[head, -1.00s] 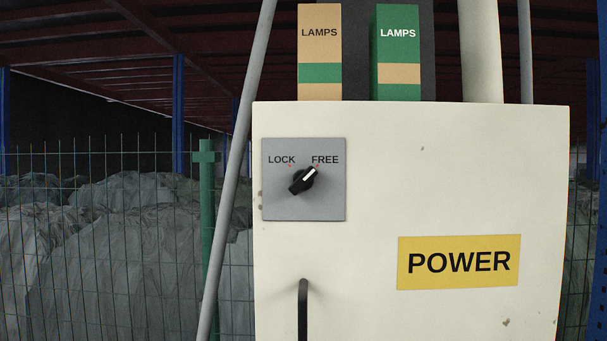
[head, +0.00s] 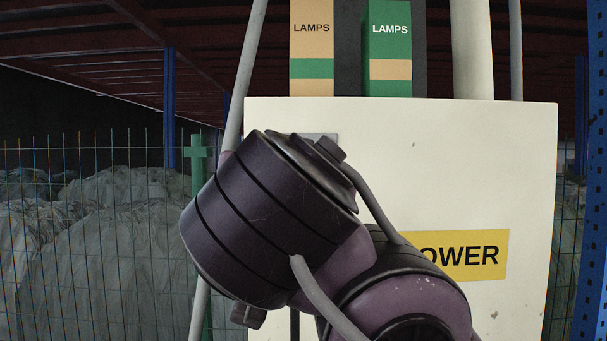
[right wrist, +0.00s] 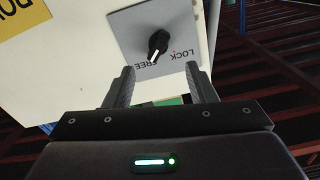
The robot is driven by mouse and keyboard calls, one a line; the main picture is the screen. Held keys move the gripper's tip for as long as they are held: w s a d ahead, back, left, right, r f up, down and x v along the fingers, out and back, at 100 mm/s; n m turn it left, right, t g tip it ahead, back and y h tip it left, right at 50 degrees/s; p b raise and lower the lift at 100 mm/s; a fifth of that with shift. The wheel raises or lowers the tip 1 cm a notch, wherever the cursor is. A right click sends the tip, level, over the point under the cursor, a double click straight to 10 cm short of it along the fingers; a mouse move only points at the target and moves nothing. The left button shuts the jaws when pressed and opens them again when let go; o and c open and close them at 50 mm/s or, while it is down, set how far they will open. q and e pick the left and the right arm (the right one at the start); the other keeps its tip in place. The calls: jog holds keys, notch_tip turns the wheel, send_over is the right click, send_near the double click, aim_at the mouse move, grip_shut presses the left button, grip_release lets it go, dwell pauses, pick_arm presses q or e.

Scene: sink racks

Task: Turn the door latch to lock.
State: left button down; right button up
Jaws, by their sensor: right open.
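The door latch (right wrist: 158,43) is a black rotary knob with a white pointer line on a grey plate marked LOCK and FREE. In the right wrist view its white line points toward FREE. The plate (right wrist: 130,22) is on the cream cabinet door (head: 480,170). My right gripper (right wrist: 161,82) is open and empty, with its two fingers apart in front of the plate and the knob ahead between them, not touching. In the head view my right arm hides the knob and nearly all of the plate. My left gripper is not in view.
A black door handle, mostly hidden, is below the plate. A yellow POWER sign (head: 470,257) is on the door, partly covered by my arm. Two LAMPS boxes (head: 312,50) stand above the cabinet. A green wire fence (head: 90,210) and a slanted grey pipe (head: 243,75) are at left.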

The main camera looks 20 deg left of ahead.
jog(key=p+x, duration=0.3)
jog(key=x, duration=0.4)
jog(key=shift+w, duration=0.25)
jog(key=shift+f, duration=0.1)
jog(key=shift+c, duration=0.3)
jog(key=c, duration=0.9)
